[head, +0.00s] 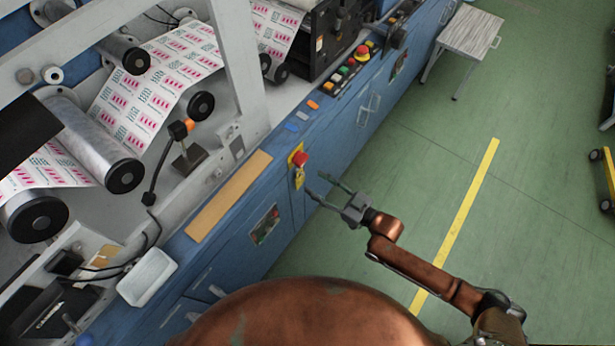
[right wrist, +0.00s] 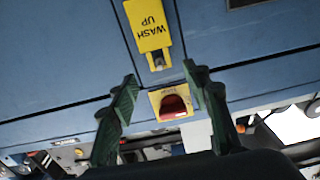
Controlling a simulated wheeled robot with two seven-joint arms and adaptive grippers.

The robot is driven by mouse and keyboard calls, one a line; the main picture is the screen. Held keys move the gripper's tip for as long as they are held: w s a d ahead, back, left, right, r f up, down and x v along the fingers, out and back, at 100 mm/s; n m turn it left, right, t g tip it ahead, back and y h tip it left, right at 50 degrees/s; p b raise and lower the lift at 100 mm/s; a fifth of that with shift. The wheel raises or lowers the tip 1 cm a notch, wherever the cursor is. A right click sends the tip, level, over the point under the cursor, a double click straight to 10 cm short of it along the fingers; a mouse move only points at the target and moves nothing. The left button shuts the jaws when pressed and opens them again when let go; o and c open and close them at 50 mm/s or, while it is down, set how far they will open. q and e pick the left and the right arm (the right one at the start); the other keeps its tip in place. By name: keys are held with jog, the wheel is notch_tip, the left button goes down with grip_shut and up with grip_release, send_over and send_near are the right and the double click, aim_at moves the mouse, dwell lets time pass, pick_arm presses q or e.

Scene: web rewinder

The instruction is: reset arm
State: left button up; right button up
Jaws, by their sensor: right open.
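My right gripper (head: 325,190) is open and empty in the head view, in front of the blue machine cabinet. Its two dark green fingers (right wrist: 160,105) show spread apart in the right wrist view. A red emergency-stop button (head: 301,159) sits on a yellow plate at the cabinet's upper edge. In the right wrist view the red button (right wrist: 173,106) shows between the fingers, beyond them. A yellow "WASH UP" tag (right wrist: 148,27) is beside it on the blue panel. My right arm reaches in from the lower right. My left gripper is not in view.
The blue cabinet (head: 285,215) of the rewinder runs diagonally, with rollers and a printed web (head: 150,95) above it. A button panel (head: 350,72) lies farther along. A small table (head: 466,35) stands at the top right. Green floor with a yellow line (head: 460,220) is clear on the right.

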jog(key=v, duration=0.6)
